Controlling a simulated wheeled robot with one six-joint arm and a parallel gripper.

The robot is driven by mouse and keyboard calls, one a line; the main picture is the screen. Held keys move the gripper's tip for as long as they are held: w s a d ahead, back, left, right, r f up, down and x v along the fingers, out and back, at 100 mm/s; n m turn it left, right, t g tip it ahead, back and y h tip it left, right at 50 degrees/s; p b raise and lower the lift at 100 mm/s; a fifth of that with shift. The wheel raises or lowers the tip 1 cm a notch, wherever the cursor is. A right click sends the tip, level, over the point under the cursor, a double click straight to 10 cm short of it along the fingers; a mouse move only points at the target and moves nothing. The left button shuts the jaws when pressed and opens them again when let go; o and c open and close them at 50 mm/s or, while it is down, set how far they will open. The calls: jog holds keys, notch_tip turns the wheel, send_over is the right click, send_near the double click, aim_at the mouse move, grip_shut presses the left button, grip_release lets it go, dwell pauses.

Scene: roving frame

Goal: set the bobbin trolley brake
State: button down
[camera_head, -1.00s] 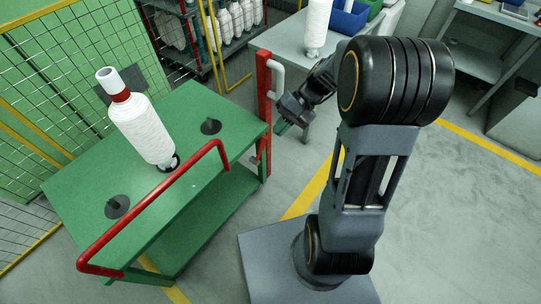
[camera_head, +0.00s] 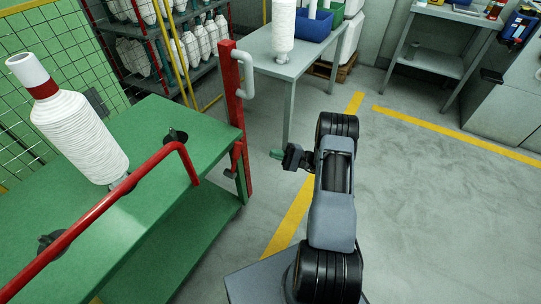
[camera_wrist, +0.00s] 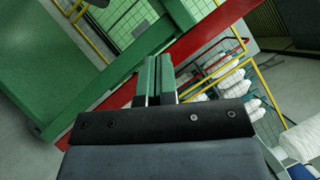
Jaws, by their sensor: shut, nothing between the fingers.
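The bobbin trolley (camera_head: 150,130) is green with a red push rail (camera_head: 110,203) and stands at the left. A red post (camera_head: 234,105) with a pale grey handle (camera_head: 248,72) stands at its right end. A short red lever with a grey end (camera_head: 231,174) shows low on this post; whether it is the brake is unclear. My gripper (camera_head: 277,154) is shut and empty, right of the post and apart from it in the head view. In the wrist view, its green fingers (camera_wrist: 154,80) point toward the red post (camera_wrist: 125,85), which crosses diagonally.
A white bobbin (camera_head: 78,130) leans on the trolley top between dark pegs. A grey table (camera_head: 290,62) with a bobbin (camera_head: 283,30) and bins stands behind. A bobbin rack (camera_head: 165,55) and mesh fence are at back left. Floor to the right is clear, with yellow lines (camera_head: 455,137).

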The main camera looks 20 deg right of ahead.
aim_at(236, 158)
jog(key=w+a+r+b, duration=0.1)
jog(key=a+r, duration=0.3)
jog(key=a, duration=0.6)
jog(key=shift+w, duration=0.3)
jog(key=shift+r, duration=0.1)
